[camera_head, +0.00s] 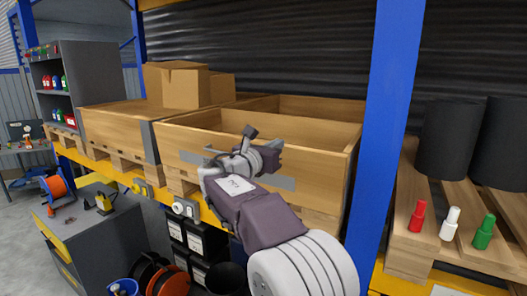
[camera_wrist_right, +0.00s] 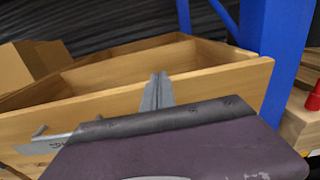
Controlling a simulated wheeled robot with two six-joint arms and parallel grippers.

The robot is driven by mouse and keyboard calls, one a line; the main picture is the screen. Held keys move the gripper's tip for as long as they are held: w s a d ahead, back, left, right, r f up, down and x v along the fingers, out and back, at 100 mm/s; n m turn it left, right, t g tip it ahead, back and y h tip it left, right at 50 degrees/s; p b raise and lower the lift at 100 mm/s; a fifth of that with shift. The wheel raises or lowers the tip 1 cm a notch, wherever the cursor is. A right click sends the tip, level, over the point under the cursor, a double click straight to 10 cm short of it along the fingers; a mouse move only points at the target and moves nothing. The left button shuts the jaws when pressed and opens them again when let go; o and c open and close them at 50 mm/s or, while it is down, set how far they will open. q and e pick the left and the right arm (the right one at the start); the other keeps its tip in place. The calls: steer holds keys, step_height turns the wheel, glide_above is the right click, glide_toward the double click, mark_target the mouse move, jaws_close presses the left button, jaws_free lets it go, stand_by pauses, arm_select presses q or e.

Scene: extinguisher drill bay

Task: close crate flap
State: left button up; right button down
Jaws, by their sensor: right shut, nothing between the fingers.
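The wooden crate (camera_head: 325,131) stands on the rack shelf, open at the top. Its front panel, which looks like the flap (camera_head: 325,172), stands roughly upright; I cannot tell whether it is fully closed. Grey metal strips show on its face. My right gripper (camera_head: 249,132) is in front of this panel, near its upper edge. In the right wrist view the shut, empty fingers (camera_wrist_right: 157,90) overlap the panel (camera_wrist_right: 215,88); contact is unclear. My forearm hides part of the panel. My left gripper is not in view.
A blue rack post (camera_head: 390,120) stands right of the crate. Another wooden crate (camera_head: 115,132) with cardboard boxes (camera_head: 175,85) is at left. Red, white and green bottles (camera_head: 450,222) stand on a pallet at right. Hose reels (camera_head: 168,280) lie below.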

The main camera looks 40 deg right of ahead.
steer(key=shift+r+x, duration=0.2)
steer(key=shift+x, duration=1)
steer(key=shift+s, duration=0.1)
